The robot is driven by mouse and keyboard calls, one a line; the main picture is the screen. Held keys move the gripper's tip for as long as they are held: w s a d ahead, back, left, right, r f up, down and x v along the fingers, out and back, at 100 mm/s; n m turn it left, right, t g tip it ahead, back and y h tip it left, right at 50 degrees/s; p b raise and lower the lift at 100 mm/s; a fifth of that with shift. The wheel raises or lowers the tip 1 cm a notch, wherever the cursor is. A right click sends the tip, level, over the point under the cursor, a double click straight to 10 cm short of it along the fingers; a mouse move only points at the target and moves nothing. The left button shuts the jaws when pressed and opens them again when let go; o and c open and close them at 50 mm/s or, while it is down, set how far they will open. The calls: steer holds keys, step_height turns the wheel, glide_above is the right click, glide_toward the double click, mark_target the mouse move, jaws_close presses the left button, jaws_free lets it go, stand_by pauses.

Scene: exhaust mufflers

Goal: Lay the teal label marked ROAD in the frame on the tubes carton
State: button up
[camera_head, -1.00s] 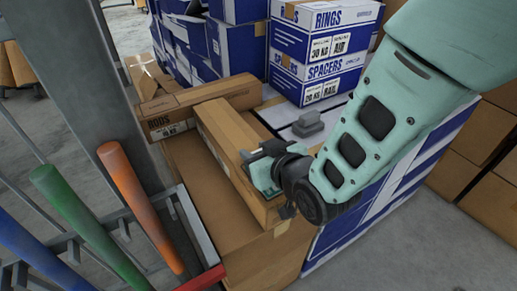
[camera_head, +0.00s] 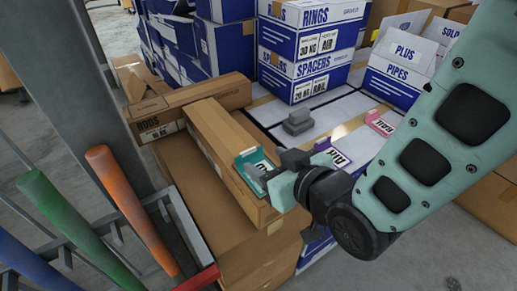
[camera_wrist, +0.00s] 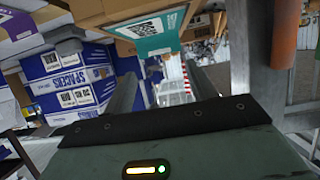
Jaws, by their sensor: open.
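The teal label (camera_head: 262,160) lies on the top of a long brown carton (camera_head: 212,130), near its front end. Part of its white patch shows, but I cannot read the whole word, and my gripper hides its near corner. I cannot make out a separate frame edge around it. In the wrist view the label (camera_wrist: 152,38) shows its teal face and a white patch with black print. My gripper (camera_head: 262,180) is open, at the label's near right side. I cannot tell whether a finger still touches it. No name is readable on this carton.
A purple label (camera_head: 340,157) and a pink label (camera_head: 381,123) lie on the white-topped stack. A grey block (camera_head: 298,122) sits there too. Blue-and-white SPACERS (camera_head: 305,78) and PIPES (camera_head: 394,80) boxes stand behind. A RODS carton (camera_head: 190,107) and a grey post (camera_head: 85,80) are left.

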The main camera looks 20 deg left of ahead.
steer(key=shift+s+d+r+p, duration=0.4)
steer(key=shift+d+r+p, duration=0.05)
steer(key=shift+p, duration=0.8)
steer(key=p+v, duration=0.2)
steer(key=p, duration=0.1)
steer(key=shift+f, duration=0.2)
steer(key=shift+d, duration=0.1)
steer(key=shift+w+d+r+h, duration=0.1)
steer(key=shift+w+d+h, duration=0.1)
steer(key=shift+d+h, duration=0.1)
steer(key=s+d+r+m+g+h, duration=0.1)
steer(key=s+d+r+g+h, duration=0.3)
steer(key=d, duration=0.5)
steer(key=s+d+r+m+g+h, duration=0.1)
steer(key=s+d+r+g+h, duration=0.2)
steer(key=d, duration=0.7)
steer(key=s+g+h, duration=0.1)
steer(key=s+h, duration=0.1)
steer(key=s, duration=0.1)
steer(key=shift+s+r+g, duration=0.15)
steer(key=shift+r+g, duration=0.15)
steer(key=shift+r, duration=0.1)
